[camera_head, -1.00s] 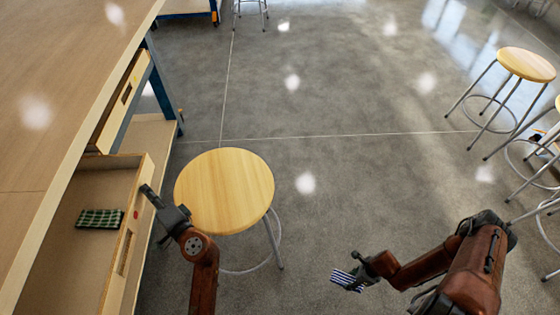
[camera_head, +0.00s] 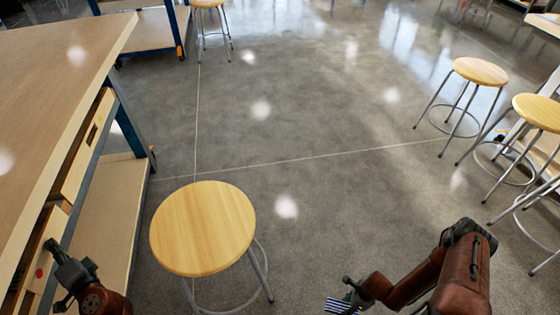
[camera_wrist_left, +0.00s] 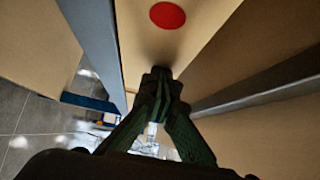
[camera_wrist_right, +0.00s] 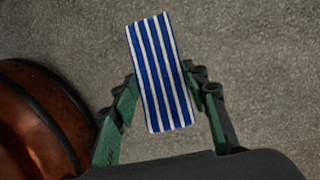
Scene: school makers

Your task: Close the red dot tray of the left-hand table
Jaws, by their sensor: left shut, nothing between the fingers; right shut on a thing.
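The red dot tray (camera_head: 35,285) is at the lower left, under the edge of the left-hand table (camera_head: 75,60). Its wooden front bears a red dot (camera_head: 40,273), which also shows in the left wrist view (camera_wrist_left: 167,15). My right gripper (camera_head: 346,298) is shut on a blue-and-white striped cloth (camera_wrist_right: 160,75), held out over the floor.
Another tray front (camera_head: 85,145) sits farther along the same table, above a lower shelf (camera_head: 105,215). A round wooden stool (camera_head: 203,228) stands close to my left arm. More stools (camera_head: 480,71) stand at the right. The middle floor (camera_head: 320,120) is clear.

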